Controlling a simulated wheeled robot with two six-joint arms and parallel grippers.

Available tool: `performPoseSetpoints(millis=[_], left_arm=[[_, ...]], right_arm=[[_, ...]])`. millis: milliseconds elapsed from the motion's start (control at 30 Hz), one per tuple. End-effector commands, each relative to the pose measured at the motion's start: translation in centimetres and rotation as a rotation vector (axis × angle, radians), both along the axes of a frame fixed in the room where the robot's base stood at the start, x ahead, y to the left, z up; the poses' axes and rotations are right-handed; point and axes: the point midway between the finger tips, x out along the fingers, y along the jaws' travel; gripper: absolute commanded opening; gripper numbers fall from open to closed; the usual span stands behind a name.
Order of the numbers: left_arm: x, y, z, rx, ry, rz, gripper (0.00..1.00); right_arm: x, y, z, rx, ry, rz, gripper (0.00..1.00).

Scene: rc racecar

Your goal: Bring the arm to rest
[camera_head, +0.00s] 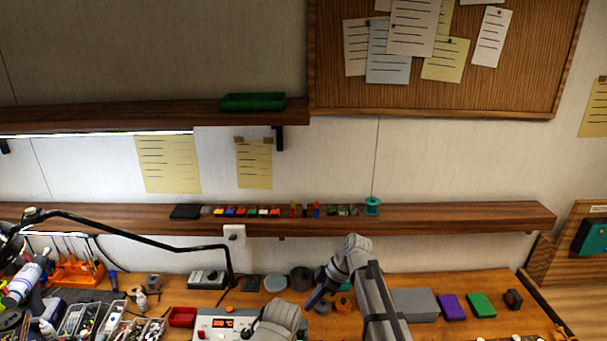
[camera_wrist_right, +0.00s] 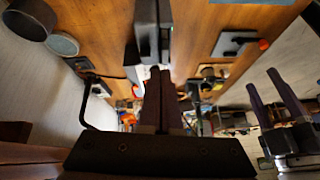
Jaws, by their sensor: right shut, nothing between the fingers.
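My right arm reaches up from the bottom in the head view, and its wrist bends over the workbench. Its right gripper (camera_head: 314,300) is dark and points down and to the left above the bench. In the right wrist view the right gripper (camera_wrist_right: 161,72) shows its two fingers together, with nothing between them. A grey rounded part of my arm (camera_head: 277,321) shows at the bottom of the head view. My left gripper (camera_wrist_right: 270,88) shows at the right of the wrist view, with two dark fingers apart and nothing between them.
The workbench (camera_head: 375,332) holds a control box (camera_head: 215,323), a red tray (camera_head: 182,317), a grey block (camera_head: 415,304), a purple block (camera_head: 452,307) and a green block (camera_head: 481,305). A black lamp arm (camera_head: 130,236) crosses the left side. A shelf (camera_head: 450,217) runs behind.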

Motion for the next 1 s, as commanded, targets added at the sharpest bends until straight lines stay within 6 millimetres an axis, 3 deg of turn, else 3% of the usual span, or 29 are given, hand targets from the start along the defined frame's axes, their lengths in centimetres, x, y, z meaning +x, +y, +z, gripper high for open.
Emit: performPoseSetpoints(millis=[33, 200, 400, 500, 700, 1000], left_arm=[[0.0, 0.0, -1.7, 0.0, 0.0, -0.001, 0.5], [0.0, 0.0, -5.1, 0.001, 0.0, -0.005, 0.5], [0.0, 0.0, -8.4, 0.002, 0.0, -0.009, 0.5], [0.0, 0.0, -9.6, 0.002, 0.001, -0.011, 0.5], [0.0, 0.0, -10.7, 0.003, 0.0, -0.013, 0.5], [0.0, 0.0, -10.7, 0.003, 0.0, -0.013, 0.5]], right_arm=[[-2.5, 0.4, -2.2, -0.044, 0.045, -0.051, 0.0], [-9.3, 0.4, -7.1, -0.249, 0.196, -0.337, 0.0], [-15.9, -1.0, -11.4, -0.46, 0.265, -0.71, 0.0], [-18.1, -1.9, -12.6, -0.529, 0.261, -0.868, 0.0], [-20.2, -3.0, -13.6, -0.592, 0.24, -1.059, 0.0], [-20.4, -3.2, -13.5, -0.601, 0.235, -1.102, 0.0]])
